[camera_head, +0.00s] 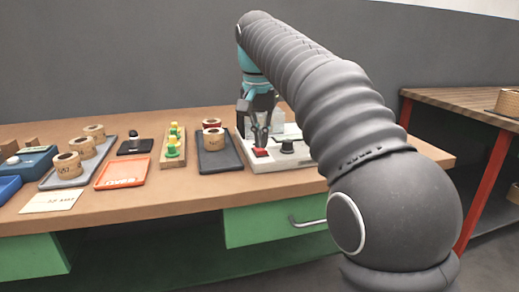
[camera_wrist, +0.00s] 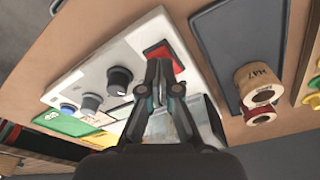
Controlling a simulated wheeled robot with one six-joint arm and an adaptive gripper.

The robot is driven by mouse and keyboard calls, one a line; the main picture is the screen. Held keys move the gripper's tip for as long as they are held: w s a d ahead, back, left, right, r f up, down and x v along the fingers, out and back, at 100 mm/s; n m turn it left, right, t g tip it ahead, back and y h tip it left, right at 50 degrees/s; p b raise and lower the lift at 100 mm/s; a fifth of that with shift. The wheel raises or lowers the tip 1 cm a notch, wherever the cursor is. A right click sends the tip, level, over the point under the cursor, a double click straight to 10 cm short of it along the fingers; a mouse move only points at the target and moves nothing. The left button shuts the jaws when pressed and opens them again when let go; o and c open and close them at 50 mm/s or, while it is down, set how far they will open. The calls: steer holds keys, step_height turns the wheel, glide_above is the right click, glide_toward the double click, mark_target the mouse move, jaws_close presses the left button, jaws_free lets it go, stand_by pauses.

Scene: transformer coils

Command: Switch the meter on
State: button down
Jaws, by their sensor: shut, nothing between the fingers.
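The meter is a white panel box (camera_head: 290,164) on the bench, below my gripper; it also shows in the wrist view (camera_wrist: 128,45). A red rocker switch (camera_wrist: 168,50) sits near one edge of its face, and it shows in the head view (camera_head: 261,153). My gripper (camera_head: 260,142) is shut and empty, pointing down at the switch. In the wrist view its fingertips (camera_wrist: 160,68) overlap part of the switch. I cannot tell whether they touch it. Which way the switch is set is unclear.
A dark tray (camera_head: 221,160) with coils (camera_head: 213,137) lies just left of the meter. Further left are a wooden stand (camera_head: 172,148) with green and yellow parts, an orange tray (camera_head: 122,172) and a grey tray with coils (camera_head: 67,165). Another table (camera_head: 450,97) stands at right.

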mark_target(261, 150)
steer(key=shift+f+b, duration=0.4)
steer(key=shift+f, duration=0.25)
steer(key=shift+r, duration=0.2)
step_height(261, 150, up, 4)
steer(key=p, duration=0.5)
steer(key=shift+r, duration=1.35)
